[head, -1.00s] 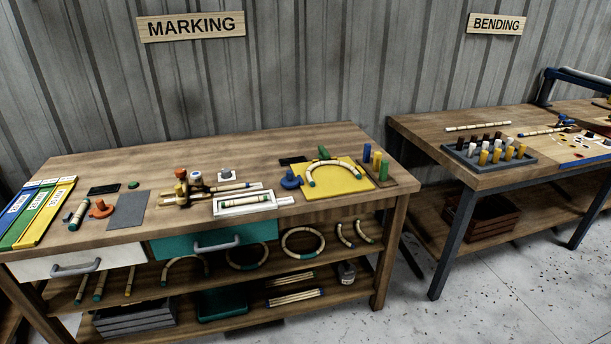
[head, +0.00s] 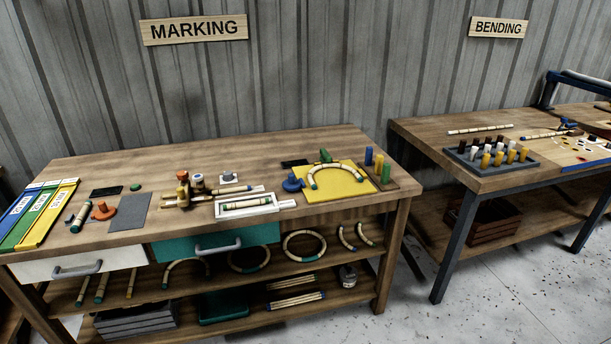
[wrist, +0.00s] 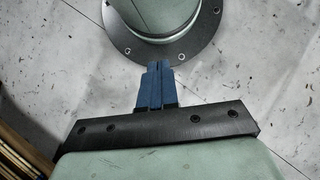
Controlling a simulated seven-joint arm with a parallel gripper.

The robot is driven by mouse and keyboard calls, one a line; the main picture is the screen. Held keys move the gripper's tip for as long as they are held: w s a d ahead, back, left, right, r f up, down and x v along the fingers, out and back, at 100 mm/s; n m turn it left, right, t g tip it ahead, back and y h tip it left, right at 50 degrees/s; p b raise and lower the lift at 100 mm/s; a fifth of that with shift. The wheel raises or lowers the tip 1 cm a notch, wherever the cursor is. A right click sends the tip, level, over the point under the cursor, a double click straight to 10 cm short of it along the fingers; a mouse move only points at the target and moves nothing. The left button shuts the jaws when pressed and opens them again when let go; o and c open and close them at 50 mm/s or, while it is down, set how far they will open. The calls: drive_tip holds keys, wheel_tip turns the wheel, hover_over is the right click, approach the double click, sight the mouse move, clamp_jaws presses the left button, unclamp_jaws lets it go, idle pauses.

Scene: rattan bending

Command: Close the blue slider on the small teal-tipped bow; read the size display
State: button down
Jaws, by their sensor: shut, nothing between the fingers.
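On the marking bench, a pale bow (head: 338,170) with dark greenish bands lies arched on a yellow board (head: 350,187); its exact tip colour is too small to tell. A blue knob-topped slider (head: 292,183) sits at the board's left edge, apart from the bow's left end by a small gap. A small dark panel (head: 294,162), perhaps the size display, lies behind it; no reading is legible. My gripper (wrist: 154,68) shows only in the wrist view, its blue fingers shut together and empty, over the pale floor and away from the bench top.
A white tray (head: 228,210) holding a banded rod lies left of the board. Orange-knobbed and brown fixtures (head: 182,190) stand farther left. The back of the bench top is clear. The bending bench (head: 440,135) is to the right.

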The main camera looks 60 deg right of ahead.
drive_tip(key=w+d+r+m+t+h, duration=0.1)
drive_tip(key=w+d+r+t, duration=0.3)
drive_tip(key=w+d+r, duration=0.8)
drive_tip(key=w+d+r+m+t+h, duration=0.1)
drive_tip(key=w+d+r+t, duration=0.2)
drive_tip(key=w+d+r, duration=0.95)
drive_tip(key=w+d+r+h, duration=0.1)
drive_tip(key=d+r, duration=0.6)
drive_tip(key=w+d+r+m+t+h, duration=0.1)
drive_tip(key=d+r, duration=0.7)
drive_tip(key=w+d+r+m+t+h, duration=0.1)
drive_tip(key=d+r+h, duration=0.1)
drive_tip(key=d+r, duration=0.5)
drive_tip(key=shift+w+d+r, duration=0.15)
drive_tip(key=shift+w+r, duration=0.25)
drive_tip(key=shift+r, duration=0.25)
drive_tip(key=s+d+r+m+g+h, duration=0.1)
drive_tip(key=s+d+r+m, duration=0.1)
drive_tip(key=d+r, duration=0.85)
drive_tip(key=x, duration=1.1)
drive_tip(key=shift+d, duration=0.65)
drive_tip(key=shift+s+d+m, duration=0.3)
drive_tip(key=shift+s+d, duration=0.35)
drive_tip(key=shift+d, duration=0.35)
drive_tip(key=shift+s+d, duration=0.35)
drive_tip(key=shift+d, duration=0.3)
